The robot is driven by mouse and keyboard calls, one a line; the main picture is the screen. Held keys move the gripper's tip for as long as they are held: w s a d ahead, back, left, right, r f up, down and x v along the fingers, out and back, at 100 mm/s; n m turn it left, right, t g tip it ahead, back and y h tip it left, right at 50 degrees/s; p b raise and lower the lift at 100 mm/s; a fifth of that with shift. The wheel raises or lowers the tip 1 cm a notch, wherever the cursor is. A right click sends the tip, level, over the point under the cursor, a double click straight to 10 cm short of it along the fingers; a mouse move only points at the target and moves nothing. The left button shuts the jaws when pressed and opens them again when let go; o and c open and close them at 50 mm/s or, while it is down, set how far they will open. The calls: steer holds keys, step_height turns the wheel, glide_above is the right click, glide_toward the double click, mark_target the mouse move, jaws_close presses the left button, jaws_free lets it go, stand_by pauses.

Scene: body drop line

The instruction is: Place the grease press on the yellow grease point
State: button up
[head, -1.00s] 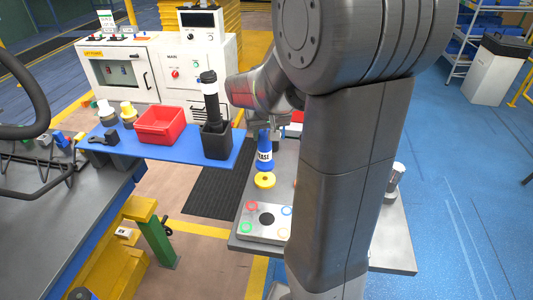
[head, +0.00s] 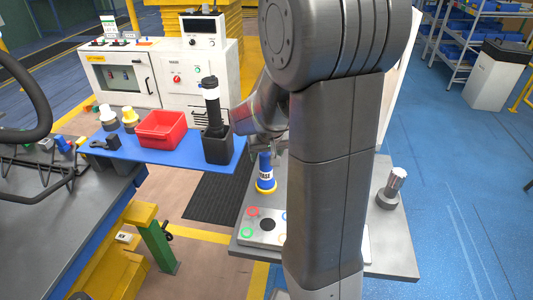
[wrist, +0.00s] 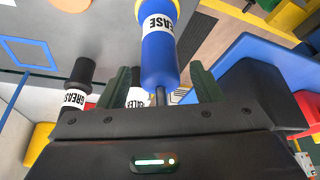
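My gripper (wrist: 162,82) is open, with a visible gap on both sides of the press. In the head view my arm hides most of the gripper.
A grey metal cylinder (head: 392,187) stands at the right. The blue shelf (head: 185,152) at left holds a red bin (head: 161,130) and a black holder (head: 216,147). A black labelled bottle (wrist: 75,85) shows in the wrist view.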

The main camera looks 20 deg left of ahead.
steer(key=shift+r, duration=0.45)
steer(key=v, duration=1.1)
steer(key=shift+r, duration=0.2)
